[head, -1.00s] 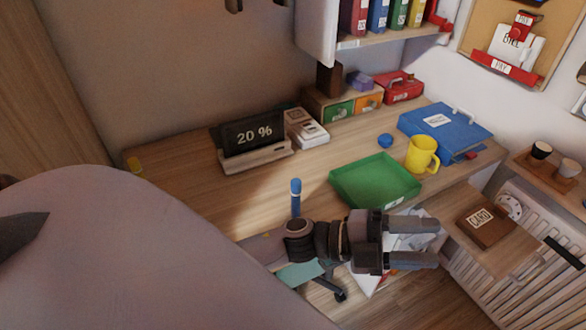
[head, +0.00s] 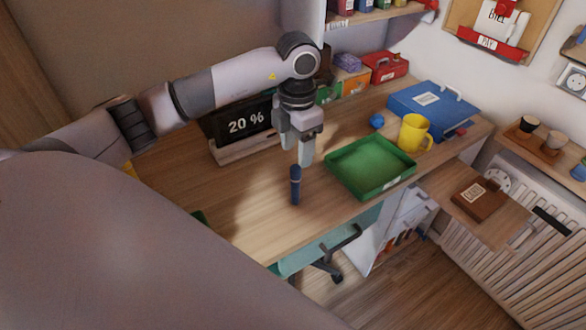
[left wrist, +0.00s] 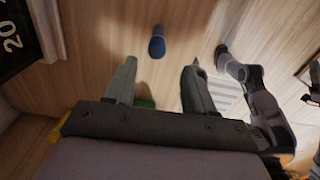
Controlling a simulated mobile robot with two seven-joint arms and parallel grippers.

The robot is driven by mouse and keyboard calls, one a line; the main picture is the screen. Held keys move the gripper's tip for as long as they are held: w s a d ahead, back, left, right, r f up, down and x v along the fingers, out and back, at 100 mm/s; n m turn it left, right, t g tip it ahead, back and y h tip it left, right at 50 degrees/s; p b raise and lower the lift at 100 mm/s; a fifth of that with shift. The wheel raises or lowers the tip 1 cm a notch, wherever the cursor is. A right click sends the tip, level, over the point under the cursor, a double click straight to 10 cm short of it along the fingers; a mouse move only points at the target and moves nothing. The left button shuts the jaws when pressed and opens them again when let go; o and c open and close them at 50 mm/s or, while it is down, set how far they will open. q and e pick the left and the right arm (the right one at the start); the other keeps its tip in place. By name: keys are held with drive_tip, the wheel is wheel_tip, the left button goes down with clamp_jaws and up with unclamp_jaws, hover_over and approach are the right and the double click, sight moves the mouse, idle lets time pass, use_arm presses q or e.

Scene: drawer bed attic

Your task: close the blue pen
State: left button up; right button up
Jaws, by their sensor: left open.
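The blue pen (head: 295,188) stands upright on the desk, with a thin pale ring around its upper part. It also shows in the left wrist view (left wrist: 157,44), ahead of the gap between my fingertips. My left gripper (head: 305,158) points down just behind and above the pen. It is open and empty, with its two fingers apart in the left wrist view (left wrist: 160,72). I see no contact with the pen. My right gripper is not in the head view. A grey and black jointed part (left wrist: 258,95) at the right of the left wrist view is unclear.
A green tray (head: 392,184) lies right of the pen, with a yellow mug (head: 414,133), a small round blue object (head: 376,121) and a blue binder (head: 436,108) beyond. A 20 % display (head: 238,128) stands behind. The desk (head: 240,205) left of the pen is clear.

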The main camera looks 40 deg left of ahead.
sight(296, 167)
use_arm(q)
drive_tip(key=shift+d+f, duration=0.1)
drive_tip(key=shift+f, duration=0.9)
drive_tip(key=shift+f, duration=0.1)
drive_tip(key=f, duration=0.1)
drive_tip(key=f+p, duration=0.1)
drive_tip(key=f, duration=0.3)
drive_tip(key=shift+w+a, duration=0.2)
drive_tip(key=shift+a, duration=0.1)
clamp_jaws()
